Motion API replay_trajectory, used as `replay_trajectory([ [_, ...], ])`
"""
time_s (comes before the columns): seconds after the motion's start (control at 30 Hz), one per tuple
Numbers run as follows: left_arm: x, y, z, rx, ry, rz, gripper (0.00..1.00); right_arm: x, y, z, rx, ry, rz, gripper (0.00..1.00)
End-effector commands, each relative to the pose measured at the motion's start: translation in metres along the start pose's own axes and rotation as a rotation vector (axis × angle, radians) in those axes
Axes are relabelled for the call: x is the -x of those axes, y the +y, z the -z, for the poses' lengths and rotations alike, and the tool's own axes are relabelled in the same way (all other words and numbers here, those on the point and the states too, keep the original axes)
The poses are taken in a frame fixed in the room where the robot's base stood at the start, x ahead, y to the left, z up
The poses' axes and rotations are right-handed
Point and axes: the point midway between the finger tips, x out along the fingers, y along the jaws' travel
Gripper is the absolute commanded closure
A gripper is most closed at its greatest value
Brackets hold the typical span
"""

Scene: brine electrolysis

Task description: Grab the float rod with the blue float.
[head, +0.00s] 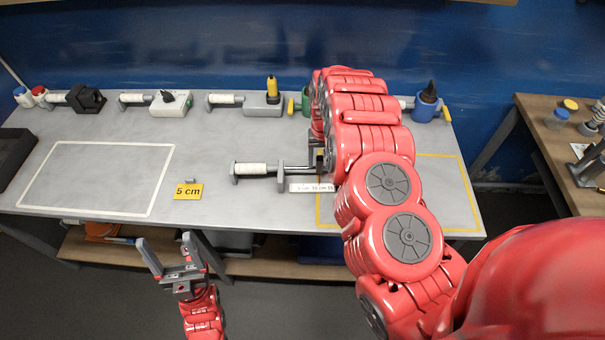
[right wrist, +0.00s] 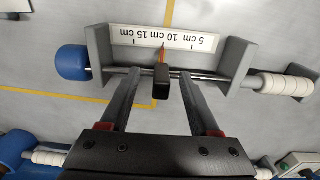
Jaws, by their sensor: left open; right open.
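The float rod (right wrist: 212,76) lies across a grey bracket (right wrist: 238,60) with a scale marked 5, 10 and 15 cm. Its blue float (right wrist: 73,62) is at the left end in the right wrist view, and a ribbed white grip (right wrist: 285,85) is at the other end. A small dark block (right wrist: 162,82) with an orange pointer sits on the rod. My right gripper (right wrist: 158,78) is open, its fingertips at the rod on either side of this block. In the head view the white grip (head: 250,169) shows, but my right arm hides the float. My left gripper (head: 166,240) is open and empty before the table.
The white-outlined area (head: 95,180) is clear. Another bench (head: 545,125) stands at right.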

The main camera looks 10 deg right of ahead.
Motion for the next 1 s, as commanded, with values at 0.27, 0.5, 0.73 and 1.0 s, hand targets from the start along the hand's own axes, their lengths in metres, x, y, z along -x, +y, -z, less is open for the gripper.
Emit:
replay_trajectory([
  [0.27,-0.018,-0.001,0.003,0.000,0.000,0.000,0.24,-0.024,-0.001,0.002,0.001,-0.001,-0.005,0.38],
  [0.5,-0.023,-0.001,0.004,0.000,0.000,0.000,0.24,-0.045,-0.002,0.003,0.003,0.001,-0.002,0.38],
  [0.73,-0.023,-0.001,0.004,0.000,0.000,0.000,0.24,-0.050,-0.003,0.003,0.003,0.000,0.001,0.38],
  [1.0,-0.023,-0.001,0.004,0.000,0.000,0.000,0.24,-0.050,-0.003,0.003,0.003,0.001,0.001,0.63],
])
